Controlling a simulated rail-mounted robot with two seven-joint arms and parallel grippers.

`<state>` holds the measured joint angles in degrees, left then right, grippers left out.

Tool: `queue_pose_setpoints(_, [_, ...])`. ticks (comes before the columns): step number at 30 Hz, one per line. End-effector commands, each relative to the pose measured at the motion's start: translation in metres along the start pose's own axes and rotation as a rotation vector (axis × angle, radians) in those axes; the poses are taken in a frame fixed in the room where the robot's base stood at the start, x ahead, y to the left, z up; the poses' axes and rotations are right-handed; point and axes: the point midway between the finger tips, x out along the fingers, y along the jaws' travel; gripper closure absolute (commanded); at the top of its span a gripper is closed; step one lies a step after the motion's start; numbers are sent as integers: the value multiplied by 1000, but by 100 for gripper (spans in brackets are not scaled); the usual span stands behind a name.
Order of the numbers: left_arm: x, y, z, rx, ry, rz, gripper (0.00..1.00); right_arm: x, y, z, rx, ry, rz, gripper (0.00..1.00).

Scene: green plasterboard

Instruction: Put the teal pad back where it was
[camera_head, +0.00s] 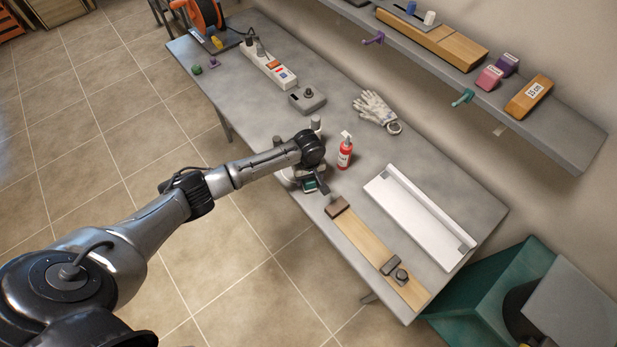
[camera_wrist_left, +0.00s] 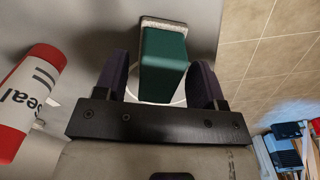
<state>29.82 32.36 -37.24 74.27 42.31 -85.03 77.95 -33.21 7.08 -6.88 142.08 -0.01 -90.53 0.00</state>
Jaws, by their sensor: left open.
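The teal pad (camera_wrist_left: 163,55) is a teal block with a pale, rough layer at its far end. In the left wrist view it lies between the two dark fingers of my left gripper (camera_wrist_left: 160,82), which is open, with narrow gaps showing on both sides. In the head view the teal pad (camera_head: 310,185) is a small patch at my left gripper (camera_head: 312,184), near the table's front edge; the hand and wrist hide much around it. A pale round shape shows partly behind the pad in the wrist view. My right gripper is not in view.
A red and white bottle (camera_head: 345,152) stands close beside my left gripper. A wooden board with a brown block (camera_head: 337,207) and a white tray (camera_head: 385,185) lie to the right. The wall shelf (camera_head: 560,143) holds several blocks.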

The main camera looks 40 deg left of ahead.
Motion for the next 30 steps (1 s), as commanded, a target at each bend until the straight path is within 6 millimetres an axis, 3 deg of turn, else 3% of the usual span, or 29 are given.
queue_pose_setpoints(9, [-61, 0, -1, 0, 2, 3, 36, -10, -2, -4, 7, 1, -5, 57])
queue_pose_setpoints(15, [-91, 1, -1, 1, 1, 4, 36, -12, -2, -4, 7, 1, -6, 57])
queue_pose_setpoints(24, [-111, 0, 0, 0, 0, 1, 36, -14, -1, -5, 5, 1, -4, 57])
queue_pose_setpoints(30, [-104, -1, 11, 41, -3, 6, 36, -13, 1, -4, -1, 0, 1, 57])
